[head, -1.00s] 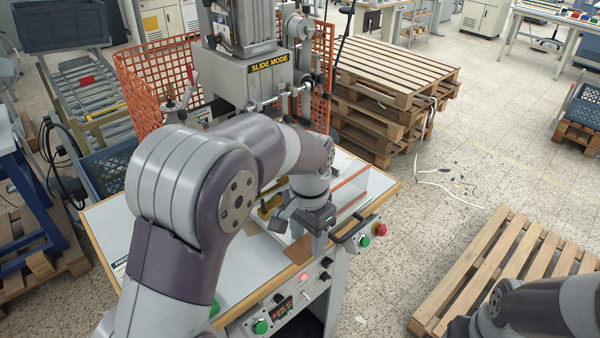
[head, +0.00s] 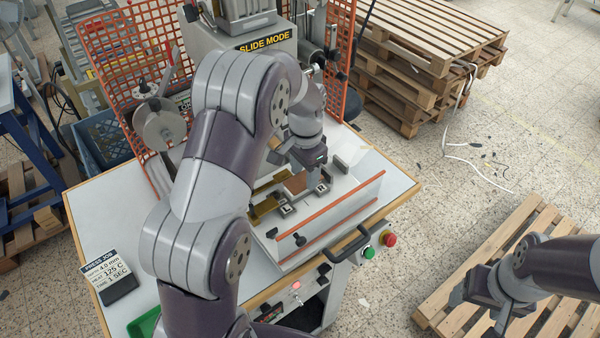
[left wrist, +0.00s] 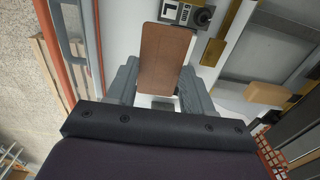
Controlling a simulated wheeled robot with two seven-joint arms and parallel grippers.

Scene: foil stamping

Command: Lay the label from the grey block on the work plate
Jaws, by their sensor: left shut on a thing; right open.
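The brown rectangular label (head: 296,184) is between the fingers of my left gripper (head: 302,190) over the work area of the press. It shows clearly in the left wrist view (left wrist: 165,58), where the left gripper (left wrist: 160,82) is shut on it and its far end sticks out past the fingers. The pale work plate (head: 345,205) lies below, beside orange rails; whether the label touches it I cannot tell. A small grey piece (head: 340,164) stands to the right; I cannot tell whether it is the grey block. My right gripper (head: 479,306) is open and empty.
The press (head: 240,55) stands just behind, with an orange mesh guard (head: 105,50). A black handle (head: 348,243) and green and red buttons (head: 389,239) are at the table's front. A job card (head: 107,265) stands front left. Pallets (head: 440,285) lie on the right floor.

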